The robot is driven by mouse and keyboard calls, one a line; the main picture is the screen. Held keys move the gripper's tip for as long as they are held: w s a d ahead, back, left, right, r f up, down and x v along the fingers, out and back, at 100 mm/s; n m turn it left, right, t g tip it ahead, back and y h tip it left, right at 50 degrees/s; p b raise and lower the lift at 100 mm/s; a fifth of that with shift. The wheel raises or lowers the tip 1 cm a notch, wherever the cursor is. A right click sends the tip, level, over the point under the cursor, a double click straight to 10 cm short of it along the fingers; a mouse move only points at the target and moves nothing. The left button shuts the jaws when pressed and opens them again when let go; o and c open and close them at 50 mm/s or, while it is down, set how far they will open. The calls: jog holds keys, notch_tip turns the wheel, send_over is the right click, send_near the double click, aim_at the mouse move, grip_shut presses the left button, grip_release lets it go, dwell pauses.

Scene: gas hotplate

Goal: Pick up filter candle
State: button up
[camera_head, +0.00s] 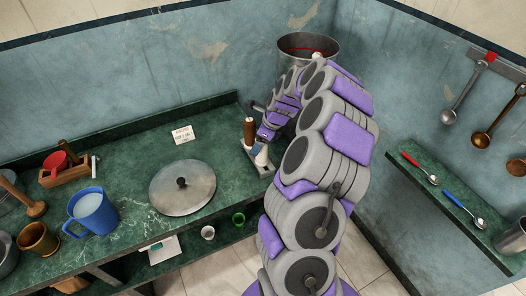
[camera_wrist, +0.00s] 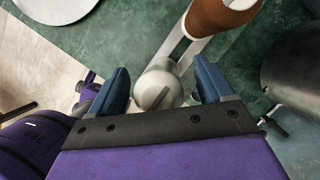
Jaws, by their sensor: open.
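The filter candle looks to be the white, round-topped piece (camera_wrist: 155,92) between my fingers in the wrist view; a dark slot-like mark shows on it. In the head view it is a small white shape (camera_head: 261,156) at the right end of the green counter. My gripper (camera_wrist: 162,84) is open, with one blue finger on each side of the white piece. I cannot tell whether either finger touches it. A brown, rounded piece (camera_wrist: 222,14) stands close beyond it on a pale support; it also shows in the head view (camera_head: 249,131). My arm hides part of this corner.
A metal lid (camera_head: 183,188) lies on the counter (camera_head: 130,160). A blue mug (camera_head: 93,211) and a wooden box (camera_head: 66,174) stand to the left. A large metal pot (camera_head: 308,46) is behind my arm. A shelf with spoons (camera_head: 450,200) is at right.

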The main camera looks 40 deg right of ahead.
jog(key=shift+a+r, duration=0.15)
jog(key=shift+a, duration=0.45)
jog(key=shift+c, duration=0.6)
jog(key=shift+d, duration=0.2)
jog(key=c, duration=0.3)
jog(key=shift+d, duration=0.65)
jog(key=c, duration=0.5)
jog(key=shift+a, duration=0.25)
jog(key=shift+c, duration=0.8)
jog(key=shift+a, duration=0.25)
jog(key=shift+d+r+p, duration=0.2)
jog(key=shift+r+p, duration=0.2)
jog(key=shift+r, duration=0.4)
jog(key=shift+d+r+p, duration=0.15)
jog(key=shift+r+p, duration=0.2)
jog(key=shift+r, duration=0.4)
jog(key=shift+s+r, duration=0.1)
jog(key=shift+r, duration=0.2)
jog(key=s+a+r+p, duration=0.1)
jog(key=s+a+p, duration=0.25)
jog(key=s, duration=1.15)
jog(key=shift+s+a+r+p, duration=0.1)
jog(key=shift+r+p, duration=0.65)
jog(key=shift+r, duration=0.55)
jog(key=shift+s+a+r+p, duration=0.1)
jog(key=shift+r+p, duration=0.6)
jog(key=shift+r, duration=0.6)
